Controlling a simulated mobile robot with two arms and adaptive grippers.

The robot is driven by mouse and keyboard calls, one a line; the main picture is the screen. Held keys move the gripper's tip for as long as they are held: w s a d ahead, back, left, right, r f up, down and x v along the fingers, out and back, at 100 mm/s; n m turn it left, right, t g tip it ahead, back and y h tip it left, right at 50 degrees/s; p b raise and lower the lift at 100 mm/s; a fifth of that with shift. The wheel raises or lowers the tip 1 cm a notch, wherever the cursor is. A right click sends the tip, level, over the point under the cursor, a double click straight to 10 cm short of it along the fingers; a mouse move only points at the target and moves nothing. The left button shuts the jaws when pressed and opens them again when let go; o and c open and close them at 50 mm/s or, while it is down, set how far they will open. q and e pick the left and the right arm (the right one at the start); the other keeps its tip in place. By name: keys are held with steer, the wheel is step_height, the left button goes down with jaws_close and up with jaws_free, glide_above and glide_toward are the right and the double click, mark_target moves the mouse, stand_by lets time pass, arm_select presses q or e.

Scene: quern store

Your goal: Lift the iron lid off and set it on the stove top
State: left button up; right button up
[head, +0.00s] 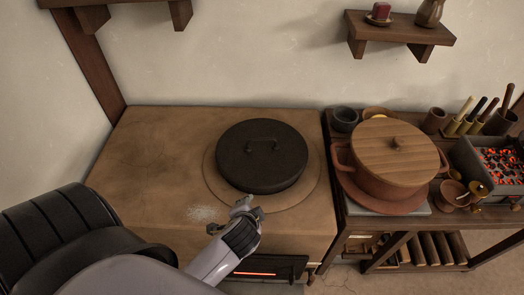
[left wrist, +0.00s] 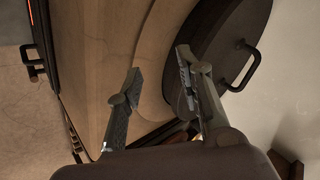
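The round black iron lid (head: 262,170) sits level on the round ring of the clay stove top (head: 160,150) in the head view. Its loop handle (head: 263,144) stands up at its middle. I cannot tell what is under the lid. My left gripper (head: 243,203) is at the lid's near edge, short of the handle. In the left wrist view its two fingers (left wrist: 159,64) are apart with nothing between them. The lid (left wrist: 207,42) and its handle (left wrist: 246,68) show there to the right of the fingers. My right gripper is not in view.
A clay pot with a wooden lid (head: 393,150) stands close right of the stove on a side table. A tray of glowing coals (head: 505,162) is farther right. A wall shelf (head: 400,29) hangs above. The stove top left of the lid is clear, with a pale powdery patch.

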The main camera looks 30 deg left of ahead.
arm_select(q)
steer(key=w+a+r+m+t+y, duration=0.25)
steer(key=w+r+m+t, duration=0.2)
steer(key=w+r, duration=0.35)
steer(key=m, duration=0.1)
glide_toward(261, 139)
steer(key=shift+y, duration=0.25)
steer(key=w+f, duration=0.1)
steer(key=w+a, duration=0.1)
steer(key=w+f, duration=0.1)
steer(key=shift+w+a+f, duration=0.1)
steer(key=shift+a+f, duration=0.2)
steer(key=shift+f, duration=0.05)
steer(key=shift+x, duration=0.75)
steer(key=shift+r+p+x, duration=0.15)
steer(key=shift+x, duration=1)
steer(key=shift+r+p+x, duration=0.15)
steer(key=shift+x, duration=1.05)
steer(key=shift+w, duration=0.1)
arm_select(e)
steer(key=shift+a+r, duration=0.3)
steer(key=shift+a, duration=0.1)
arm_select(q)
jaws_close()
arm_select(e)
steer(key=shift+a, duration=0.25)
arm_select(q)
steer(key=shift+f, duration=0.1)
